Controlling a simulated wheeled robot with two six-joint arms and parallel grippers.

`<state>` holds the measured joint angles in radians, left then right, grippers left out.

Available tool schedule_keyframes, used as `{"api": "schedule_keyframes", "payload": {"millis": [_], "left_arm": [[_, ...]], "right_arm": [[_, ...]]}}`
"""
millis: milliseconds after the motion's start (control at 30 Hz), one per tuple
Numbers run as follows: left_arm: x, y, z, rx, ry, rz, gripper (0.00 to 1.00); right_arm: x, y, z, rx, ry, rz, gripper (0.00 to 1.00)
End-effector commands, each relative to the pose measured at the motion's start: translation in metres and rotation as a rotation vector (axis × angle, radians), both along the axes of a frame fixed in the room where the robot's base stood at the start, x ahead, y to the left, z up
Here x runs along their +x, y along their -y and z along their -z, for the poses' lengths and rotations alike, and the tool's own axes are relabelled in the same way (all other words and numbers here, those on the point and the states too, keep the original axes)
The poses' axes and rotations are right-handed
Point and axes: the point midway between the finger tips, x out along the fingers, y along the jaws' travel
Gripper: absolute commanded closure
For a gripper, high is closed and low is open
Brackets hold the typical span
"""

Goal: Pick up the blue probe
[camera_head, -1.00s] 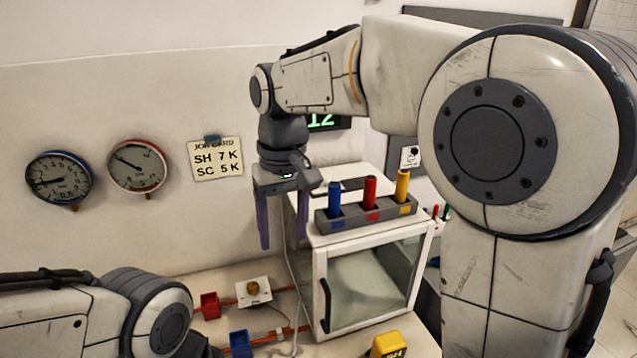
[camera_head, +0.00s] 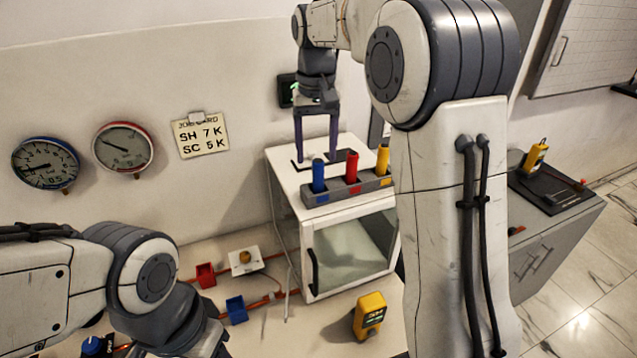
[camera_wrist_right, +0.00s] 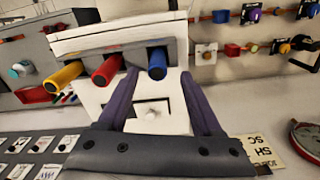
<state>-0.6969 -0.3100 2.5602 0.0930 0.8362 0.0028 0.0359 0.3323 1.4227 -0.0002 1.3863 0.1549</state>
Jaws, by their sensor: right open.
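The blue probe (camera_head: 318,176) stands upright in the left slot of a grey rack (camera_head: 345,192) on top of a white cabinet. My right gripper (camera_head: 316,160) is open and empty, fingers pointing down, just above and behind the blue probe in the head view. In the right wrist view, the blue probe (camera_wrist_right: 157,66) shows between the tips of the open purple fingers (camera_wrist_right: 159,74), apart from both. The red probe (camera_head: 351,166) and yellow probe (camera_head: 383,158) stand in the same rack. My left arm is at the lower left; its fingers are out of view.
The white cabinet (camera_head: 350,262) has a glass door. A yellow meter (camera_head: 370,314) stands on the bench at its front. Red (camera_head: 205,275) and blue (camera_head: 237,310) blocks sit on the bench to its left. Gauges and a job card (camera_head: 200,135) are on the wall.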

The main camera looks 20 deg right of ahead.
Motion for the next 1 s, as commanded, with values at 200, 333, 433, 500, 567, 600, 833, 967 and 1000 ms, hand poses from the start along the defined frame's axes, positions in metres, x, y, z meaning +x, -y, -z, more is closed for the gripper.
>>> {"api": "schedule_keyframes", "payload": {"millis": [200,333,433,500,567,600,833,967,1000], "left_arm": [[0.0,0.0,-0.011,0.0,0.0,0.001,0.5],[0.0,0.0,-0.012,0.0,0.0,0.001,0.5],[0.0,0.0,-0.011,0.0,0.0,0.002,0.5],[0.0,0.0,-0.011,0.0,0.0,0.001,0.5],[0.0,0.0,-0.011,0.0,0.0,0.001,0.5],[0.0,0.0,-0.011,0.0,0.0,0.001,0.5],[0.0,0.0,-0.011,0.0,0.0,0.001,0.5],[0.0,0.0,-0.011,0.0,0.0,0.001,0.5],[0.0,0.0,-0.011,0.0,0.0,0.001,0.5]], "right_arm": [[-0.002,0.003,0.031,0.001,-0.005,-0.001,0.33],[-0.001,0.003,0.039,0.0,-0.001,0.0,0.33],[-0.001,0.003,0.039,0.0,0.0,0.0,0.33],[-0.001,0.003,0.039,0.0,0.0,0.0,0.33],[-0.001,0.003,0.039,0.0,0.0,0.0,0.45],[-0.001,0.003,0.039,0.0,0.0,0.0,0.6],[-0.001,0.003,0.039,0.0,0.0,0.0,1.0],[-0.001,0.003,0.039,0.0,0.0,0.0,1.0],[-0.001,0.003,0.039,0.0,0.0,0.0,1.0]]}}
